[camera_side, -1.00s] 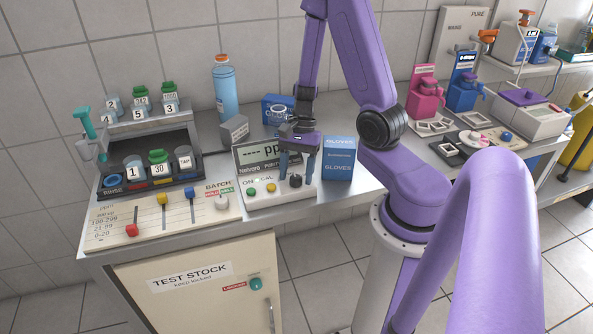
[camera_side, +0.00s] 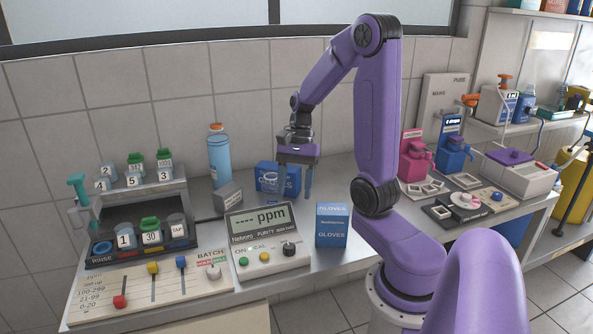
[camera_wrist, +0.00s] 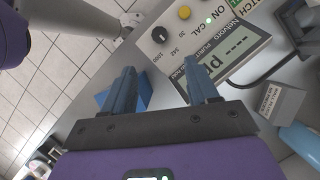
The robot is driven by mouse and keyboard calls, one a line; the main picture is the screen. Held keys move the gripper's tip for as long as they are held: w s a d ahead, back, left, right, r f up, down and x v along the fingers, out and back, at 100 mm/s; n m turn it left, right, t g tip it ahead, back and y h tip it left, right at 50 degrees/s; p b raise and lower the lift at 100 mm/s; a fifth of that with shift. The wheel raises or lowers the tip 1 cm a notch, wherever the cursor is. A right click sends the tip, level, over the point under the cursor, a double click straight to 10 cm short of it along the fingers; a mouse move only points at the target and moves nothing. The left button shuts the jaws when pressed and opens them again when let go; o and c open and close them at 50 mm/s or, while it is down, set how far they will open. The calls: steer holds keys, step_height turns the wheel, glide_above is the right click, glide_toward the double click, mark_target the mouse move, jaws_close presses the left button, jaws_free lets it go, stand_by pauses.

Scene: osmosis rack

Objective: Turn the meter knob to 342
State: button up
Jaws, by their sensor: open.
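The meter (camera_side: 262,236) is a pale box with a tilted display (camera_side: 261,219) reading "--- ppm". Its black knob (camera_side: 289,249) sits at the right of the front panel, beside a yellow and a green button. In the wrist view the knob (camera_wrist: 159,34) shows near the labels 30, 342 and 1000; I cannot tell which label its pointer faces. My gripper (camera_side: 294,190) is open and empty, raised above and behind the meter, clear of the knob. In the wrist view its blue fingers (camera_wrist: 160,70) point toward the panel, with nothing between them.
A blue gloves box (camera_side: 332,226) stands right of the meter, and another (camera_side: 277,179) stands behind the gripper. A grey block (camera_side: 228,197) and a blue bottle (camera_side: 219,158) are behind left. A slider panel (camera_side: 150,287) lies to the left.

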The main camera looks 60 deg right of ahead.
steer(key=shift+v, duration=1.95)
steer(key=s+a+f+n+g+h, duration=0.1)
steer(key=s+a+n+h, duration=0.25)
steer(key=a+n, duration=1)
steer(key=s+a+n+t, duration=0.1)
steer(key=s+a+n, duration=0.2)
steer(key=s+n, duration=0.2)
steer(key=s+a+f+n+t, duration=0.1)
steer(key=s+a+n, duration=0.2)
steer(key=n, duration=0.7)
steer(key=s, duration=0.2)
steer(key=shift+s+a, duration=0.3)
steer(key=shift+s, duration=0.1)
steer(key=shift+h, duration=0.25)
